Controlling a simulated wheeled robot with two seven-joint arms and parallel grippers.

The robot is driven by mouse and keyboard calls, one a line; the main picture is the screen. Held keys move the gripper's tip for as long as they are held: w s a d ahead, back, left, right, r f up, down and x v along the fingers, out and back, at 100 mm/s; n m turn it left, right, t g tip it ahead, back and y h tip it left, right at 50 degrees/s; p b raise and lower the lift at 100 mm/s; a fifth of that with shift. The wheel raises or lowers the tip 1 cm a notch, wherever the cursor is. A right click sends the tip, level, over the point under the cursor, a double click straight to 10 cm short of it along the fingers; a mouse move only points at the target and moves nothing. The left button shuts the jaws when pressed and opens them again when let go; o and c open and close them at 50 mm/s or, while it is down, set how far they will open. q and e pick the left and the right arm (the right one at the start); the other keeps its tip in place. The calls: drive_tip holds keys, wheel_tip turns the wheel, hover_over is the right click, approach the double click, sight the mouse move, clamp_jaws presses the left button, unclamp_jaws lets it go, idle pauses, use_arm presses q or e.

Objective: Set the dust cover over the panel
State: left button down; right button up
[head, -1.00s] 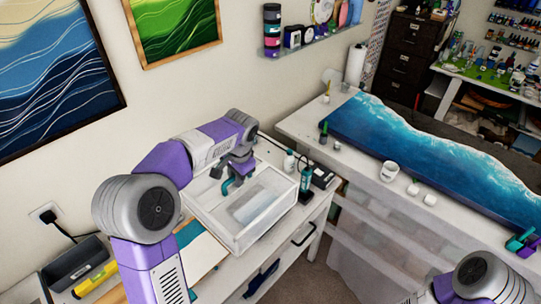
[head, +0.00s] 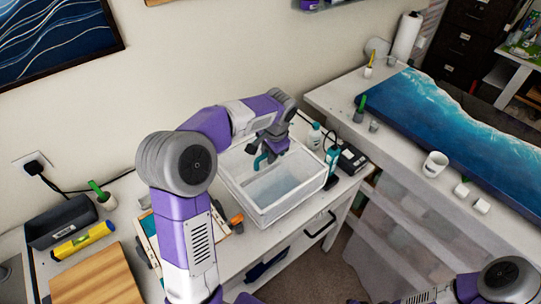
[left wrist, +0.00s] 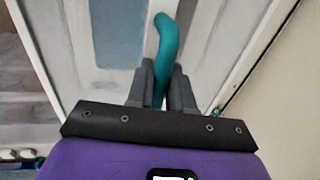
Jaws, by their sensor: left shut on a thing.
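The dust cover (head: 301,207) is a pale, see-through box with white edges, over the left worktable. A teal bent handle (left wrist: 166,48) rises from its top. My left gripper (left wrist: 162,88) is shut on this handle, and it shows above the cover in the head view (head: 270,153). I cannot tell whether the cover rests on the table or hangs just above it. A blue-grey rectangle (head: 272,187) shows within the cover; I cannot tell whether it is the panel. My right gripper is out of view; part of that arm shows at bottom right.
A bottle (head: 314,137), a teal bottle (head: 332,160) and a dark box (head: 352,158) stand close right of the cover. A grey bin (head: 62,222), yellow level (head: 82,241) and wooden board (head: 98,277) lie left. A blue resin slab (head: 440,125) lies on the right table.

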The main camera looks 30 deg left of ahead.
use_arm(q)
drive_tip(key=shift+f+b, duration=1.8)
drive_tip(key=shift+f, duration=0.2)
drive_tip(key=shift+f+b, duration=1.15)
drive_tip(key=shift+f, duration=0.85)
drive_tip(key=c, duration=0.9)
unclamp_jaws()
drive_tip(key=shift+f, duration=0.1)
drive_tip(key=r, duration=0.2)
drive_tip(key=d+r+p, duration=0.1)
drive_tip(key=r, duration=0.4)
drive_tip(key=shift+s+d+r, duration=0.15)
drive_tip(key=shift+s+r, duration=0.1)
